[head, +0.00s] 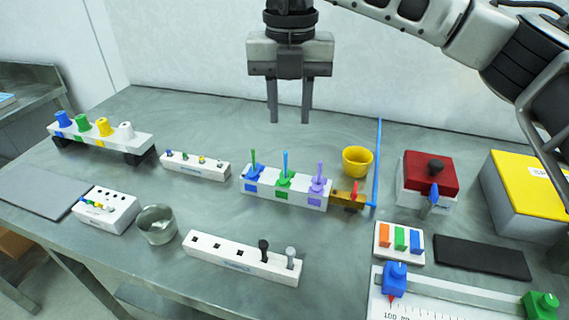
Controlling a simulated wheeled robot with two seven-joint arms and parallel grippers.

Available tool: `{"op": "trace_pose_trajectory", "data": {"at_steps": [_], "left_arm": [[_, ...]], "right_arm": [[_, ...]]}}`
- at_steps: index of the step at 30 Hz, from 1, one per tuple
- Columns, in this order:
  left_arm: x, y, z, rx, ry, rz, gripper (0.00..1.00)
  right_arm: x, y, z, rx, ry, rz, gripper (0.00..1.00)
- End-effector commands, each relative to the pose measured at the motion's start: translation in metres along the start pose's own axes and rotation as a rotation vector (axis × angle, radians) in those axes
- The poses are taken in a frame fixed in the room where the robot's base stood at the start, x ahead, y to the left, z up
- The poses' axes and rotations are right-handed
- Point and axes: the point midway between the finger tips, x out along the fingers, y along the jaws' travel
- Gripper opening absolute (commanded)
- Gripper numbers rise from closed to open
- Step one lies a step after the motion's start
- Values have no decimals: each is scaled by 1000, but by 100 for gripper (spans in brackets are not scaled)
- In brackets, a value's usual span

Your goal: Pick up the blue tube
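A tall, thin blue tube (378,160) stands upright at the right end of the middle white rack, beside a yellow-brown bracket (347,201). Shorter blue things also show: a blue cap (63,119) on the back-left rack and a blue piece with a stick (254,174) in the middle rack. My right gripper (289,120) points down above the back of the table, left of the tall blue tube. Its two fingers are apart with nothing between them. My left gripper is out of view.
A yellow cup (357,160) stands just left of the tall tube. A red-topped box (430,172) and a yellow-topped box (530,185) stand to the right. A white rack (230,255) and a metal cup (157,225) stand in front. The back middle is clear.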

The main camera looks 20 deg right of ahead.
Motion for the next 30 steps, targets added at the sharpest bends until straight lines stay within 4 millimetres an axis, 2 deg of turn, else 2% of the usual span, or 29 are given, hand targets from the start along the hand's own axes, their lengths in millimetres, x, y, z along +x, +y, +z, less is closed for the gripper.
{"op": "trace_pose_trajectory", "data": {"at_steps": [3, 13, 21, 30], "left_arm": [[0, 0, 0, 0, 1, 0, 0], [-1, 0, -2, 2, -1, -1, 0], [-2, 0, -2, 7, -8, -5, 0], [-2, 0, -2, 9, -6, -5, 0]], "right_arm": [[24, 0, 0, -1, 3, -2, 33], [51, 2, -2, -3, 2, 0, 33], [89, 5, -4, -3, 3, 1, 33], [95, 6, -3, -3, 1, 3, 33]]}}
